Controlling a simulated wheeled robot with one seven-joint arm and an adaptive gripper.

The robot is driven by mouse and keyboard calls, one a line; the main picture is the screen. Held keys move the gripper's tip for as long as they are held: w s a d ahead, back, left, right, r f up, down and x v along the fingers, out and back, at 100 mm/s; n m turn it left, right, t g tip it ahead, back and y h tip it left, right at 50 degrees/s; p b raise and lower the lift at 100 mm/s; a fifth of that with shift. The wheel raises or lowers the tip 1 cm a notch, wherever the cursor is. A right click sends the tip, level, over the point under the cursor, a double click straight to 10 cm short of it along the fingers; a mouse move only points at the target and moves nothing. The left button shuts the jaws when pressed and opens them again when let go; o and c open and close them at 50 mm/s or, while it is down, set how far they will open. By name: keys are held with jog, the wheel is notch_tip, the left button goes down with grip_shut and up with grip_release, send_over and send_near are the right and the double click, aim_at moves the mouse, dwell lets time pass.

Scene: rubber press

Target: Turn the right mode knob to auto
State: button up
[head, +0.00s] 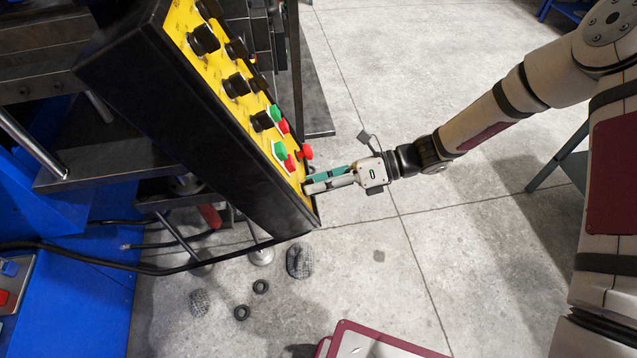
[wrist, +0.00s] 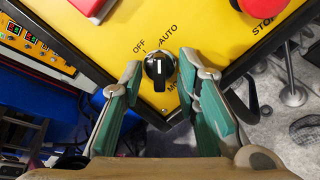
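The right mode knob (wrist: 159,70) is black and round with a raised grip and a white line. It sits on the yellow panel (wrist: 205,35), with OFF at its upper left, AUTO at its upper right and a partly hidden label starting with M at its lower right. Its grip lies roughly vertical in the wrist view, not clearly in line with a label. My gripper (wrist: 158,70) is open, its green-padded fingers on both sides of the knob, with gaps visible. In the head view my gripper (head: 308,184) is at the panel's lower end, and the knob cannot be made out.
A red STOP button (wrist: 292,8) and a red part (wrist: 92,8) are near the knob. In the head view, green and red buttons (head: 281,150) and black knobs (head: 236,85) line the panel. Loose rings and pads (head: 299,260) lie on the floor, which is open to the right.

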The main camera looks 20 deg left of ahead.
jog(key=v, duration=1.1)
jog(key=shift+w+d, duration=0.25)
jog(key=shift+d, duration=0.1)
jog(key=shift+r, duration=0.1)
